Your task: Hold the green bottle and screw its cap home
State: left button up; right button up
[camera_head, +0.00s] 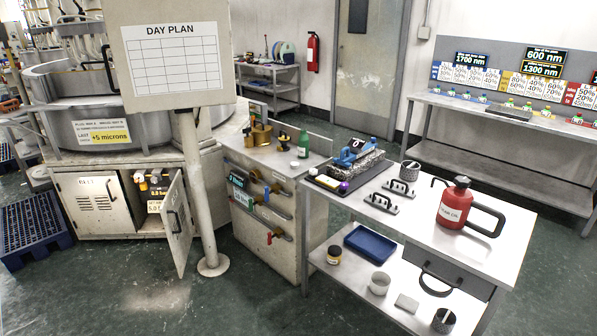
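A small green bottle (303,144) with a pale label stands upright on the grey cabinet top, near its right end. Its top is too small to tell whether a cap is on it or how far it is turned. I cannot make out a loose cap anywhere. Neither of my grippers shows in the head view.
Left of the bottle stand brass fittings (261,133). A steel cart (408,233) adjoins on the right, with a red can (455,204), two handled plates and a grey cup (409,171). A signpost (197,190) stands in front. An open cabinet door (177,224) juts out at left.

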aim_at(303, 139)
jog(key=i+j, duration=0.2)
jog(key=i, duration=0.35)
jog(key=i+j+z, duration=0.1)
jog(key=i, duration=0.45)
jog(key=i+j+z, duration=0.1)
jog(key=i+j, duration=0.2)
jog(key=i, duration=0.25)
jog(key=i+j, duration=0.25)
jog(key=i, duration=0.3)
jog(key=i+j+z, duration=0.1)
jog(key=i+j, duration=0.2)
jog(key=i, duration=0.25)
jog(key=i+j, duration=0.3)
jog(key=i, duration=0.25)
jog(key=z, duration=0.05)
